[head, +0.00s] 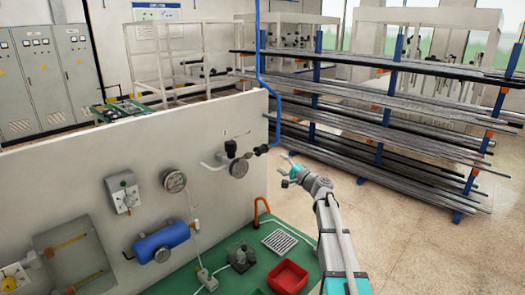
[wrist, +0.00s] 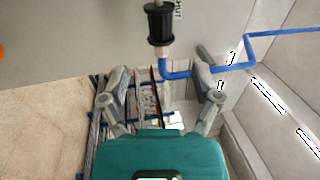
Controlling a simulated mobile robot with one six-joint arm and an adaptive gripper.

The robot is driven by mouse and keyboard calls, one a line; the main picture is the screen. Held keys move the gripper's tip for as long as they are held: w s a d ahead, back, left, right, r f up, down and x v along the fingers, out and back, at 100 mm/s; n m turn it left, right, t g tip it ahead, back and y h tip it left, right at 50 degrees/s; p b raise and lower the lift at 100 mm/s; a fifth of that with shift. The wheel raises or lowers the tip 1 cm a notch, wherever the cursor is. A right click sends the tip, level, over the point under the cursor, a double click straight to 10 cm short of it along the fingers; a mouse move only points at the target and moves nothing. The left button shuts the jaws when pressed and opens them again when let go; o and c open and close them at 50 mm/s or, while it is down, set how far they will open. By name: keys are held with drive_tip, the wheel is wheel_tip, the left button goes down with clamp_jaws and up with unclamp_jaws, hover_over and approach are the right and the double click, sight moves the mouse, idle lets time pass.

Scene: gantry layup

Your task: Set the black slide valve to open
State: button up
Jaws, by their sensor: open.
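The black slide valve (wrist: 161,24) is a ribbed black sleeve at the top of the wrist view. A short metal fitting joins it to a bent blue pipe. Part of a "SHUT" label shows beside the sleeve. In the head view, a small black piece at the blue pipe's end (head: 261,150), near the wall's right end, looks like this valve. My gripper (head: 287,170) is open and empty, right of and slightly below it. In the wrist view, my gripper's fingers (wrist: 158,75) are spread apart, and the sleeve lies beyond them, apart from both. The right finger overlaps the blue pipe in view.
The blue pipe (head: 274,105) runs up past the wall (head: 60,185). A round gauge (head: 239,168) and another black fitting (head: 231,147) sit left of the valve. A rack of long bars (head: 370,130) stands behind.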

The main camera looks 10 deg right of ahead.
sight(264, 152)
drive_tip(key=p+x, duration=0.2)
drive_tip(key=x, duration=0.9)
drive_tip(key=shift+w+a, duration=0.1)
drive_tip(key=shift+w, duration=0.05)
clamp_jaws()
